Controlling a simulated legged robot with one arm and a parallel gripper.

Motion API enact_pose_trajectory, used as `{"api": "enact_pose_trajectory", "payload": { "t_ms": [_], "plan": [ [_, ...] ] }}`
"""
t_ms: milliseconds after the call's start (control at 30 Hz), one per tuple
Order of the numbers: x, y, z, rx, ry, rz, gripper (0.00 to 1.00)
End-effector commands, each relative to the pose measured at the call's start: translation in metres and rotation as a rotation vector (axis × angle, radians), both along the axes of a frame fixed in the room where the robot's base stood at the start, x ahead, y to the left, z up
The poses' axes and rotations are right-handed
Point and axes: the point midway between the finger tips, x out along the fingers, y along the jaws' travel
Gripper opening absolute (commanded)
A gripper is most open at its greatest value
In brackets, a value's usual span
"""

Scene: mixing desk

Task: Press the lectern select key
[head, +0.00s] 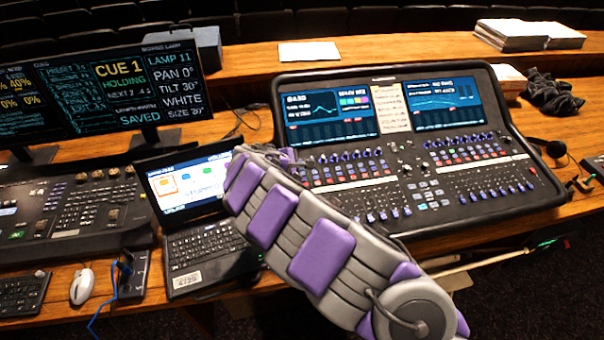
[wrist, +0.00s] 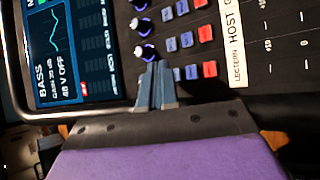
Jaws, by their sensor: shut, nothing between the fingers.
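The mixing desk (head: 545,185) stands on the wooden table. In the wrist view a white label strip (wrist: 233,45) reads LECTERN, HOST and a cut-off G. Level with LECTERN is a row of small keys: two blue keys (wrist: 191,73) and a red key (wrist: 208,69). Which of them is the select key I cannot read. My gripper (wrist: 157,78) is shut and empty, its tips just left of the nearest blue key and below a blue-lit knob (wrist: 145,52). Contact cannot be told. In the head view my arm hides most of the gripper at the desk's left edge.
The desk's left screen (wrist: 55,45) shows BASS. Other blue and red keys and knobs lie close around the tips. A laptop (head: 205,240) sits left of the desk, partly behind my arm. A lighting console (head: 70,210), monitors and a mouse (head: 82,286) are farther left.

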Motion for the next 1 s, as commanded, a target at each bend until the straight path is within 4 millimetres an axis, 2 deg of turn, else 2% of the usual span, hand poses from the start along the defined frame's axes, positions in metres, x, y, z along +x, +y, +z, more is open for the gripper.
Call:
{"api": "enact_pose_trajectory", "payload": {
  "t_ms": [200, 1000],
  "plan": [
    [-0.0003, -0.0007, -0.0064, 0.000, 0.001, 0.000, 0.00],
    [0.0002, -0.0005, -0.0110, -0.001, 0.000, 0.001, 0.00]
  ]
}}
